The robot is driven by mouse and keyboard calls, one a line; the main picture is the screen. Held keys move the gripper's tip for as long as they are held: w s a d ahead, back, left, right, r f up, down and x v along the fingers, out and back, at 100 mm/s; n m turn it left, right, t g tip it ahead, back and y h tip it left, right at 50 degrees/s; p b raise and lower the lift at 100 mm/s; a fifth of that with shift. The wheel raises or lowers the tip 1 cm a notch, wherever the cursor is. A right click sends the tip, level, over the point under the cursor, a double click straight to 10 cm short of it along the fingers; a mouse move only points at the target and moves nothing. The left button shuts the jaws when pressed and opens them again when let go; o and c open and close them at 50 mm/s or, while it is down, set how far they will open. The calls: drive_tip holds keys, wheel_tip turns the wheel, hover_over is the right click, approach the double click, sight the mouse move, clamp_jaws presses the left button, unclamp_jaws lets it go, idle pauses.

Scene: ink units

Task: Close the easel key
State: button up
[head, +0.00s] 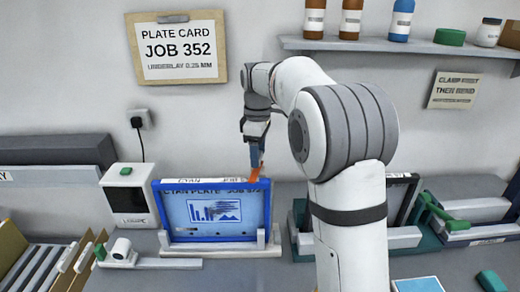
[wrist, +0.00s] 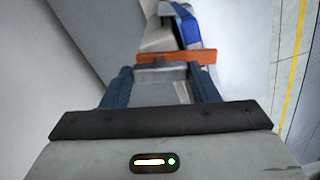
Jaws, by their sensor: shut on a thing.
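The blue-framed easel (head: 163,215) stands on the bench at centre-left and holds a cyan plate (head: 213,210). An orange bar (head: 255,175), which looks like the easel key, is at the easel's top right corner. My gripper (head: 256,158) points down there, its fingertips at the bar. In the wrist view, the orange bar (wrist: 165,57) lies across the fingertips (wrist: 162,78), with part of the blue frame (wrist: 187,25) just beyond it. My gripper is shut on the bar. The exact contact and the bar's joint to the easel are hard to see.
A white block with a green button (head: 126,190) stands left of the easel. A lever with a green tip (head: 120,250) lies in front of it. A second dark stand (head: 400,198) is partly hidden behind my arm. Green-handled tools (head: 440,210) are at right.

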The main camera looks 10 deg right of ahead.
drive_tip(key=shift+n, duration=1.5)
drive_tip(key=o, duration=1.4)
wheel_tip(320, 180, up, 8)
drive_tip(key=shift+f, duration=0.1)
